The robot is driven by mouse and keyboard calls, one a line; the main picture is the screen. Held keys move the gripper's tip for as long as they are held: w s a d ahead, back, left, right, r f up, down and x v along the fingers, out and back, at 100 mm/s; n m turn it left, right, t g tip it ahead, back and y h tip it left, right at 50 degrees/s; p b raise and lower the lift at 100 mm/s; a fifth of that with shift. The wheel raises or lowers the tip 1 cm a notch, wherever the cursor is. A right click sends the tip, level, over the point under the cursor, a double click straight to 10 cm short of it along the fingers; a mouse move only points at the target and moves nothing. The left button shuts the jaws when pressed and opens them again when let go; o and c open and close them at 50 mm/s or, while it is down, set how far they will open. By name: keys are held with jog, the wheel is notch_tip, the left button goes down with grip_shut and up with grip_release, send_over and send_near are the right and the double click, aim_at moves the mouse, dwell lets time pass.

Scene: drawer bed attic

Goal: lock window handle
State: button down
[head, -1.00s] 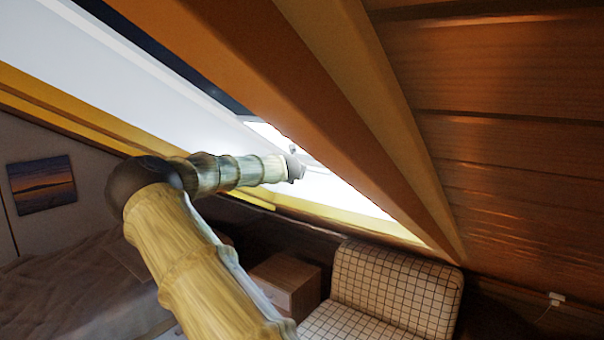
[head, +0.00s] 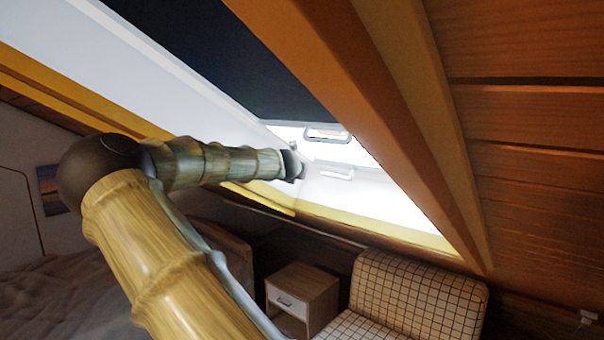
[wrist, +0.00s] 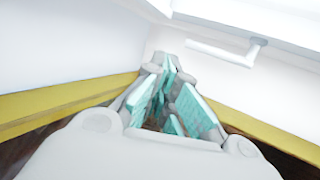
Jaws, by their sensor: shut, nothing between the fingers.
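The white window handle (head: 337,174) is a small bar on the lower frame of the bright roof window. In the wrist view the handle (wrist: 225,54) is a white lever with a bent end, at the upper right, ahead of the fingers. My gripper (wrist: 167,66) is shut and empty, with teal pads on its fingers. It points toward the window frame, to the left of the handle and apart from it in the picture. In the head view my gripper (head: 300,170) is small, and its fingertips are hard to make out against the glare.
A dark blind (head: 250,60) with a pull bar (head: 327,136) covers the upper window. A thick wooden beam (head: 340,90) slopes along the window's right side. A checked chair (head: 420,295) and a small cabinet (head: 301,292) stand below. A bed (head: 60,270) is at left.

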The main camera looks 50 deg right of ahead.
dwell(0.4)
jog(key=s+a+f+m+g+y, duration=0.15)
jog(key=a+f, duration=0.35)
jog(key=f, duration=0.9)
jog(key=s+a+f+m+y, duration=0.2)
jog(key=s+a+f+m, duration=0.15)
jog(key=f, duration=0.95)
jog(key=s+a+f+m+y, duration=0.15)
jog(key=a+f, duration=0.45)
jog(key=f, duration=0.8)
jog(key=s+a+f+m+g+y, duration=0.1)
jog(key=s+a+f+m+y, duration=0.15)
jog(key=s+a+f, duration=0.55)
jog(key=s+a+f+m+g+y, duration=0.1)
jog(key=s+a+f+m+y, duration=0.2)
jog(key=a+f, duration=0.7)
jog(key=s+a+f+m+g, duration=0.1)
jog(key=s+a+f+m, duration=0.2)
jog(key=s+a, duration=0.5)
jog(key=s+a+f+m+g+y, duration=0.1)
jog(key=s+a+f+m, duration=0.2)
jog(key=s+a, duration=0.5)
jog(key=s+a+f+m+g+y, duration=0.1)
jog(key=s+a+f+m, duration=0.1)
jog(key=s+a, duration=0.6)
jog(key=a+f, duration=0.1)
jog(key=a, duration=0.4)
jog(key=shift+s+a+m, duration=0.2)
jog(key=shift+s+m, duration=0.15)
jog(key=shift+m, duration=0.05)
